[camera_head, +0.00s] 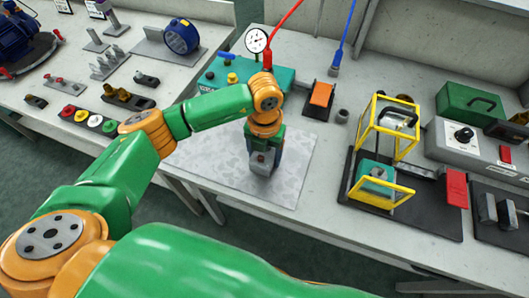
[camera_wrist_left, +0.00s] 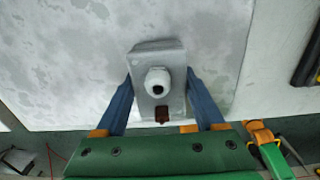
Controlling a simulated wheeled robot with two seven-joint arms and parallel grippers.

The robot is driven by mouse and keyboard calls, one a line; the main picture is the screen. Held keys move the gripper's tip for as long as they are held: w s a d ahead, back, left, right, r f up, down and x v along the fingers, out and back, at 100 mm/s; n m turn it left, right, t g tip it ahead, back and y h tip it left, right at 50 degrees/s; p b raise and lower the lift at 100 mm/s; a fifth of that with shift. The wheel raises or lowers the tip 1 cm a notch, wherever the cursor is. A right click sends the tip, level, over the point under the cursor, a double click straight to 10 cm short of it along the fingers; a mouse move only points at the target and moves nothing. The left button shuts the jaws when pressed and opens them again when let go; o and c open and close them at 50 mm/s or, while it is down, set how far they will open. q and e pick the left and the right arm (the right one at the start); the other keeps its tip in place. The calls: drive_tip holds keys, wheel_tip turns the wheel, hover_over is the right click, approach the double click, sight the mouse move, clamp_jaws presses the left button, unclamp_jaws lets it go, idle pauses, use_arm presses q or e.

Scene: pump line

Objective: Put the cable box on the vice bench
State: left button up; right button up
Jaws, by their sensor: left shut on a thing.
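The cable box (camera_wrist_left: 170,52) is a small grey box with a white round fitting and a dark reddish part on its face. My left gripper (camera_wrist_left: 160,84) is shut on it, with blue fingers on both sides. In the head view, the left gripper (camera_head: 266,152) points down over the grey speckled mat (camera_head: 212,150), with the box (camera_head: 261,164) between its fingers. I cannot tell whether the box touches the mat. A black plate with grey upright blocks (camera_head: 490,210) at the far right looks like a vice, but I am not sure. My right gripper is not in view.
Behind the mat stand a teal unit with a gauge (camera_head: 257,40) and an orange switch (camera_head: 321,95). A yellow-framed fixture (camera_head: 385,130) stands to the right. The left bench (camera_head: 110,20) holds a blue motor (camera_head: 14,35) and a button row (camera_head: 88,119). A gap separates the benches.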

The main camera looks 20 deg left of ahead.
use_arm(q)
drive_tip(key=o, duration=1.4)
drive_tip(key=shift+r, duration=0.1)
wheel_tip(320, 180, up, 12)
drive_tip(key=shift+b, duration=0.55)
drive_tip(key=shift+s, duration=0.1)
